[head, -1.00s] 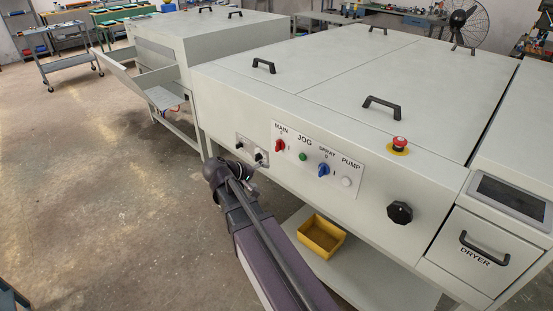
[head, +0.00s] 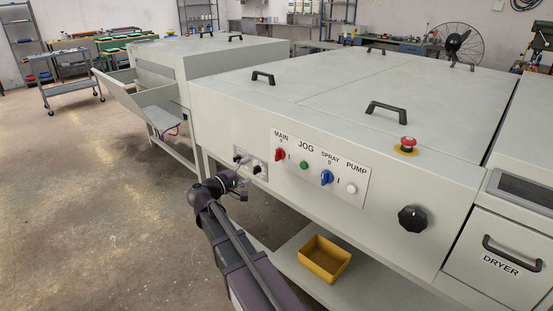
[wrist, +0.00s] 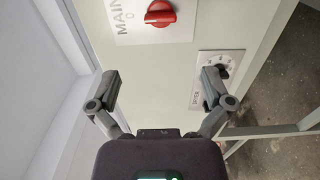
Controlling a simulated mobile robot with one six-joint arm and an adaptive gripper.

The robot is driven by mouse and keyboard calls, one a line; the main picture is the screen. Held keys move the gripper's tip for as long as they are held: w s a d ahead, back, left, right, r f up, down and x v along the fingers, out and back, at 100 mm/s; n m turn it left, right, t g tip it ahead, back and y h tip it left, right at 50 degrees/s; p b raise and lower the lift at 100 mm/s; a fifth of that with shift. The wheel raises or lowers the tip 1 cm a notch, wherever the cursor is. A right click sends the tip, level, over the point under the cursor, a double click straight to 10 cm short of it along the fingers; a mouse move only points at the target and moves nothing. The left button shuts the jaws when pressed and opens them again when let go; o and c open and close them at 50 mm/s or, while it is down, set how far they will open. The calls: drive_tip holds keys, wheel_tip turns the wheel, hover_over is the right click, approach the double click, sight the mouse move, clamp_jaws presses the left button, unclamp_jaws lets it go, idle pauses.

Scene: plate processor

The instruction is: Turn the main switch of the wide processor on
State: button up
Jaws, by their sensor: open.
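The wide processor (head: 400,165) has a white control panel on its front. The red main switch (head: 280,154) is at the panel's left end, under the label MAIN. A 0 mark is above it and an I mark to its right. Its handle looks upright, in line with the 0. In the wrist view the red switch (wrist: 160,13) is at the top, beyond the fingertips. My gripper (wrist: 162,82) is open and empty, apart from the switch. In the head view my gripper (head: 238,185) is below and left of the switch, its fingers hard to make out.
Right of the main switch are a green JOG button (head: 304,165), a blue SPRAY switch (head: 326,177) and a white PUMP button (head: 351,188). A small plate with dark knobs (wrist: 208,98) lies behind my right finger. A yellow bin (head: 325,259) sits on the lower shelf.

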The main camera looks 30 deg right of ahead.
sight(277, 161)
drive_tip(key=shift+d, duration=0.1)
drive_tip(key=x, duration=1.3)
drive_tip(key=shift+w+d, duration=0.1)
drive_tip(key=shift+d, duration=0.25)
drive_tip(key=c, duration=1.1)
